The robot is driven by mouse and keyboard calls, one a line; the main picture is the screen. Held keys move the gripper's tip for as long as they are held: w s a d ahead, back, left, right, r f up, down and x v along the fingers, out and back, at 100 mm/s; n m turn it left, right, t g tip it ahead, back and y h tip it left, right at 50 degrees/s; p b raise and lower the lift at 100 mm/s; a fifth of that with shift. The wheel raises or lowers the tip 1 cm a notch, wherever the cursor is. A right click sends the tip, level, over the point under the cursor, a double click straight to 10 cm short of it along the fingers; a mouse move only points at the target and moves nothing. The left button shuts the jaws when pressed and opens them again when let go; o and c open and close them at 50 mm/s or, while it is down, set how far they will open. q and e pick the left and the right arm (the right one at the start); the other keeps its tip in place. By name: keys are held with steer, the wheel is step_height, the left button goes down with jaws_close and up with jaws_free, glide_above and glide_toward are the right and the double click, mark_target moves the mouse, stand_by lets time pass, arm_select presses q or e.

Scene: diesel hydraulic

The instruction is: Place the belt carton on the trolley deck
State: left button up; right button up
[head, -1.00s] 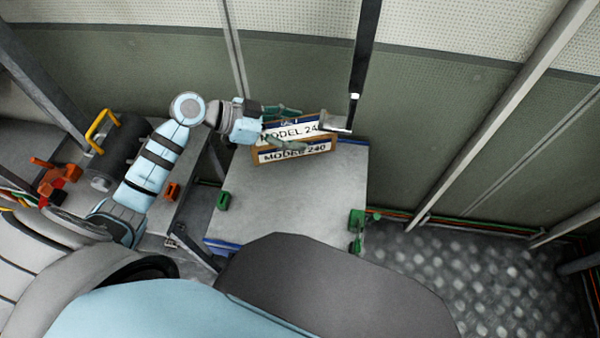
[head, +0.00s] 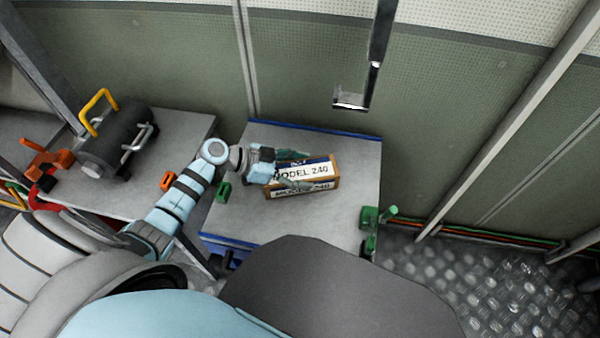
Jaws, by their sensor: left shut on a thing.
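The belt carton (head: 318,185) is a brown box with white labels reading MODEL 240. It shows in the head view over the middle of the grey trolley deck (head: 330,226), which has blue edges. My left gripper (head: 296,169) is shut on the carton from its left side, with green fingers at its left part. I cannot tell whether the carton's underside touches the deck. My right gripper is not in view.
A green clamp (head: 370,219) stands at the deck's right edge and a green block (head: 223,191) at its left. A black cylinder (head: 118,142) with a yellow handle sits on the left bench. A dark post with a bracket (head: 351,101) hangs behind the deck.

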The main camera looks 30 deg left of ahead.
arm_select(q)
steer(key=o, duration=1.5)
steer(key=shift+c, duration=0.2)
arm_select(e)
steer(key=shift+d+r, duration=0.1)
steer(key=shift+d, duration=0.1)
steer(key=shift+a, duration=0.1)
arm_select(q)
steer(key=shift+a+r, duration=0.1)
steer(key=shift+r, duration=0.1)
steer(key=p+v, duration=0.4)
steer(key=v, duration=0.7)
steer(key=shift+s+a, duration=0.2)
steer(key=shift+a, duration=0.1)
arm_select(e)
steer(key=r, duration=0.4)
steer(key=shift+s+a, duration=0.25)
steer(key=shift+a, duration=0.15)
